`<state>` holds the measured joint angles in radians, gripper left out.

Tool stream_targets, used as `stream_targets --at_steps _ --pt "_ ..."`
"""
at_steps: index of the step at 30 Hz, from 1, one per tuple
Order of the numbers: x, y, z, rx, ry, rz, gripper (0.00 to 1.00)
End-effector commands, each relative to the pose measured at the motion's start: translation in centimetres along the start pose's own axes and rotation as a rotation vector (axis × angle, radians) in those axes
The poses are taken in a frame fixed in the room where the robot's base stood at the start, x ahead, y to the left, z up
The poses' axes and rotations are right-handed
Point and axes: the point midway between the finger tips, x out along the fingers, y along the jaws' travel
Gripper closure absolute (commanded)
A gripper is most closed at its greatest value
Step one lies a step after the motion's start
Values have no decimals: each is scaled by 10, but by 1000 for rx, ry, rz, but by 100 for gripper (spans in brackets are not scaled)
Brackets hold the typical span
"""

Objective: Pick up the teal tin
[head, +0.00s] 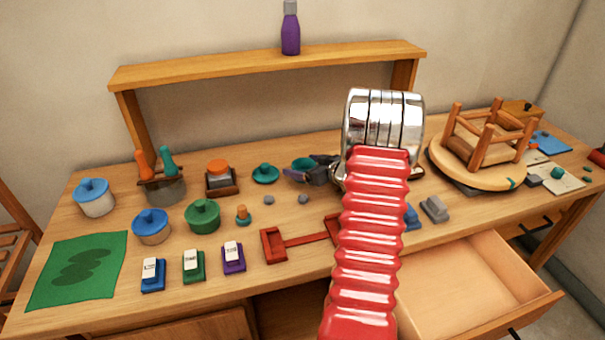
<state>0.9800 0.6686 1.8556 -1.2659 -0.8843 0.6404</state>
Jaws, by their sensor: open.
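A low, round teal piece with a small knob (265,173), the likeliest teal tin, sits on the bench left of the arm. My gripper (308,173) is dark and reaches left from behind the red bellows of my arm, low over the bench. It is open. A teal and purple rounded piece (301,164) shows right at its fingers. I cannot tell whether this is a separate thing between the fingers or behind them. The knobbed teal piece is a little left of the fingertips and apart from them. My arm hides the bench behind it.
Two grey stones (303,199) lie in front of the gripper. A wooden shelf (270,63) with a purple bottle (290,30) rises behind. An open drawer (475,285) juts out front right.

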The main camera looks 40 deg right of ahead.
Motion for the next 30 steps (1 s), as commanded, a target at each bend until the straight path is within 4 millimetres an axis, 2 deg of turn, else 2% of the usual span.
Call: stream_targets --at_steps 8,27,30 --pt "0 0 0 0 0 0 16" --pt "0 0 0 0 0 0 61" --pt "0 0 0 0 0 0 63"
